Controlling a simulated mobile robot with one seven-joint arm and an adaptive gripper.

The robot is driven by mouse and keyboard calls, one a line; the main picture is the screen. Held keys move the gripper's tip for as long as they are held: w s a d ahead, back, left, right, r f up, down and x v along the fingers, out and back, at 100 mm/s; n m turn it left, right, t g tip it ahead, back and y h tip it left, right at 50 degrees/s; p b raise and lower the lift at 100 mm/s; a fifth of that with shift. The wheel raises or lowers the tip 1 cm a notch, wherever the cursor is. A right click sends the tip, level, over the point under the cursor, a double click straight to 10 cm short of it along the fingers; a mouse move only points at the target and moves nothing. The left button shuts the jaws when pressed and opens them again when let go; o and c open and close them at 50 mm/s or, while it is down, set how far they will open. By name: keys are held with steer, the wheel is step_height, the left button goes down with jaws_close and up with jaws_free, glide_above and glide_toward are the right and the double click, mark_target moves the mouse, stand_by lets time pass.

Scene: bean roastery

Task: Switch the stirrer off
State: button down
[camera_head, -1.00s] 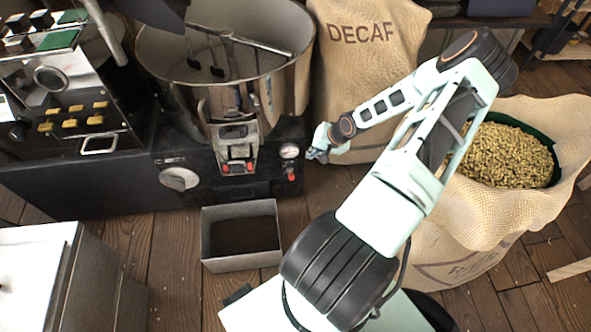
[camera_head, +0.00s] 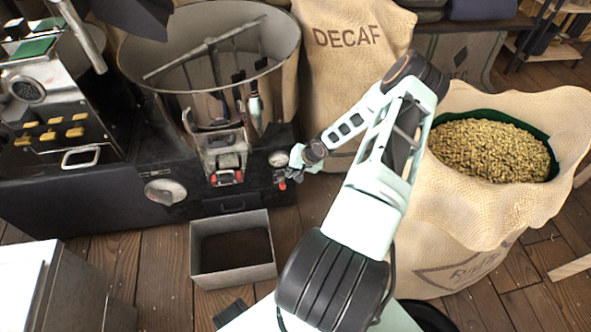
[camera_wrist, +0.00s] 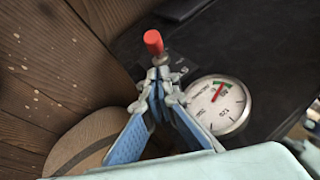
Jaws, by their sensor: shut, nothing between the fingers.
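The stirrer (camera_head: 205,50), a metal bar with hanging paddles, sits in the round steel bin (camera_head: 272,110) of the roaster. A small switch with a red tip (camera_head: 281,185) is on the black front panel (camera_head: 262,190), below a round gauge (camera_head: 278,158). The red tip also shows in the wrist view (camera_wrist: 153,42), beside the gauge (camera_wrist: 217,104). My gripper (camera_head: 293,173) is at the panel, close to the right of the switch. In the wrist view its blue-padded fingers (camera_wrist: 160,82) are shut and empty, right by the switch base. I cannot tell whether they touch it.
A grey knob (camera_head: 165,191) and a discharge chute with red parts (camera_head: 226,160) are left of the switch. An open box (camera_head: 268,272) stands on the floor below. The DECAF sack (camera_head: 345,65) and an open bean sack (camera_head: 470,220) stand to the right.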

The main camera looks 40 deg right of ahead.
mark_target(284, 184)
steer(key=shift+s+a+f+b, duration=0.25)
steer(key=shift+a+f+b, duration=0.5)
steer(key=shift+f, duration=0.35)
steer(key=shift+a, duration=0.1)
steer(key=shift+s+a+f, duration=0.15)
steer(key=shift+s+f, duration=0.1)
steer(key=shift+s, duration=0.05)
steer(key=s+f, duration=0.1)
steer(key=s+a+f+b, duration=0.1)
steer(key=f, duration=0.1)
stand_by(0.6)
steer(key=shift+r, duration=0.15)
steer(key=shift+r+p, duration=0.6)
steer(key=shift+r, duration=0.1)
